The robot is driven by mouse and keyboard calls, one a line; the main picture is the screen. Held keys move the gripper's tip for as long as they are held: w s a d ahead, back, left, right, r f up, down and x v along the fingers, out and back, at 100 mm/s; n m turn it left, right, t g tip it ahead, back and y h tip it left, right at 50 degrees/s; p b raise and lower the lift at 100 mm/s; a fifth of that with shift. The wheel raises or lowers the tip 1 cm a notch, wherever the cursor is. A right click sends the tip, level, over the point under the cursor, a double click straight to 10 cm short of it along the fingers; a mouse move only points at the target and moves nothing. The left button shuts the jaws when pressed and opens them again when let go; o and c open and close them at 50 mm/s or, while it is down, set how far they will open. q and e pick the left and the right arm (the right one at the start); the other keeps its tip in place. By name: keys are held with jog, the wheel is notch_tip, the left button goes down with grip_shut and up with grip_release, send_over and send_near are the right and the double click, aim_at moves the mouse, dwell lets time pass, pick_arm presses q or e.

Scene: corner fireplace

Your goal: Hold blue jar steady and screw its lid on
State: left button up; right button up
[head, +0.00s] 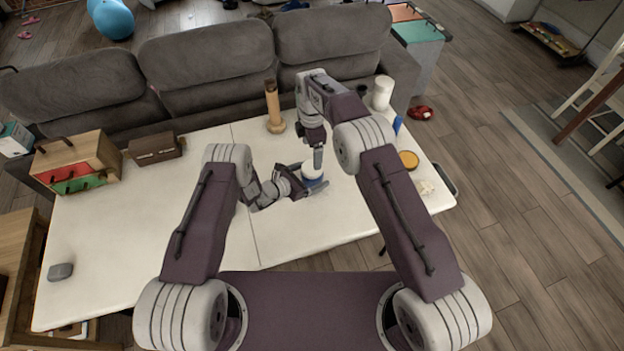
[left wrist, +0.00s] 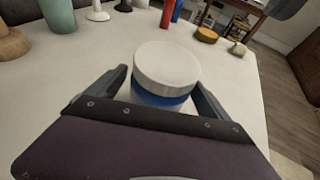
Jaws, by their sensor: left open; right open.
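The blue jar (head: 313,181) stands on the white table near its middle, partly hidden by my grippers. In the left wrist view the jar (left wrist: 160,98) shows a blue band, with the white lid (left wrist: 166,64) on top of it. The lid also shows in the head view (head: 311,170). My left gripper (head: 315,184) is open, with one finger on each side of the jar. My right gripper (head: 318,158) points down above the lid and is open.
A tall wooden piece (head: 273,108) stands behind the jar. A white cylinder (head: 382,93), a blue object (head: 397,125) and an orange-topped round container (head: 408,160) are at the right. A drawer box (head: 78,160) and brown case (head: 156,148) stand at the left. The front left is mostly clear.

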aim_at(312, 167)
pick_arm(q)
grip_shut()
pick_arm(e)
jog(key=m, duration=0.6)
jog(key=shift+m, duration=0.4)
jog(key=m, duration=0.6)
jog(key=shift+m, duration=0.4)
notch_tip(312, 167, down, 8)
